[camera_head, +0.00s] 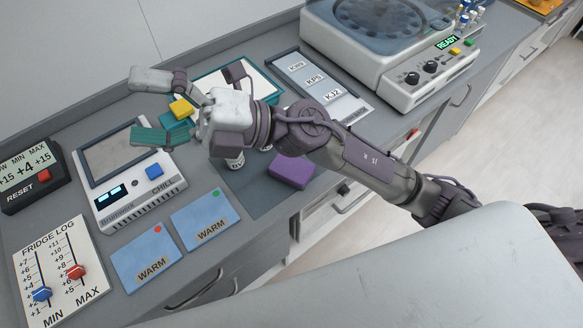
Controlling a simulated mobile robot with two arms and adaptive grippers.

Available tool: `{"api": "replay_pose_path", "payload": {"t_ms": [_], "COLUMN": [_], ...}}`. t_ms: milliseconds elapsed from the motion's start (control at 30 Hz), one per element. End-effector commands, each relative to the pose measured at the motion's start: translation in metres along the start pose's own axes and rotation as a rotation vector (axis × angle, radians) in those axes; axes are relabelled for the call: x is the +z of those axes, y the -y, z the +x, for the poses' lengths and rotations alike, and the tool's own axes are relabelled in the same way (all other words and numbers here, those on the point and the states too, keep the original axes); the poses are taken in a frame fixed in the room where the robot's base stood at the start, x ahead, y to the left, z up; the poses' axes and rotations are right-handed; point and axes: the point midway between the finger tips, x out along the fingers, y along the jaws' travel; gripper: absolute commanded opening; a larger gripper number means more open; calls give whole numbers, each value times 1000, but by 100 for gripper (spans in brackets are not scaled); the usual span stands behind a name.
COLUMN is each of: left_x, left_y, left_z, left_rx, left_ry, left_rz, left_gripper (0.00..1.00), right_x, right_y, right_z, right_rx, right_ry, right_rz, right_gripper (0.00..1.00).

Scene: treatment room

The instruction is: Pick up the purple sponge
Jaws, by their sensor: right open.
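The purple sponge (292,171) is a flat purple block. It lies near the front edge of the counter, on a dark grey mat (262,196), just below my right forearm in the picture. My right gripper (143,109) is open, with its two fingers spread and pointing left. It is to the left of and beyond the sponge, clearly apart from it, and I see nothing held between the fingers. My left gripper is not in view.
A small device with a screen (119,153), two blue WARM cards (146,262) and a fridge log board (60,272) are at left. A yellow block (181,108) is behind my gripper. A labelled tray (318,84) and a centrifuge-like machine (425,82) stand at right.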

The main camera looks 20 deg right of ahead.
Motion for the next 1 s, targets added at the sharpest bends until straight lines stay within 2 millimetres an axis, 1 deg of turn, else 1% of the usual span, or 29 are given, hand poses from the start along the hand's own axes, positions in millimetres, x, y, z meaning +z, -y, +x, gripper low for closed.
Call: {"api": "replay_pose_path", "payload": {"t_ms": [33,67,100,133,167,200,233,267,300,367,400,500,533,633,733,1000], "left_x": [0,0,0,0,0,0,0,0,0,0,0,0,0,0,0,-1], "left_y": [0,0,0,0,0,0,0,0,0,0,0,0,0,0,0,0], "left_z": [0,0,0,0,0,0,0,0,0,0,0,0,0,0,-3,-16], "left_rx": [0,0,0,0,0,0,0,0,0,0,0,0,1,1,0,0], "left_ry": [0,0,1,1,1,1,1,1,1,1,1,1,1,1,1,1], "left_rz": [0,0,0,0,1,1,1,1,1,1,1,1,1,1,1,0], "left_gripper": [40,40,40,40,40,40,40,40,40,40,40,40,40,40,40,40], "right_x": [-20,-31,-41,-46,-46,-43,-36,-28,-14,10,25,56,63,75,77,69], "right_y": [20,35,57,73,89,108,120,129,137,140,138,124,119,110,114,160], "right_z": [3,0,-10,-21,-35,-57,-76,-96,-123,-162,-185,-228,-237,-256,-264,-285], "right_rx": [-125,-206,-325,-420,-523,-665,-777,-889,-1035,-1245,-1370,-1615,-1668,-1776,-1804,-1799], "right_ry": [-165,-261,-380,-465,-543,-637,-699,-753,-811,-873,-898,-925,-927,-930,-930,-934], "right_rz": [-96,-146,-207,-249,-290,-338,-368,-394,-423,-450,-458,-462,-460,-451,-444,-443], "right_gripper": [97,97,97,97,97,97,97,97,97,97,97,97,97,97,97,97]}}
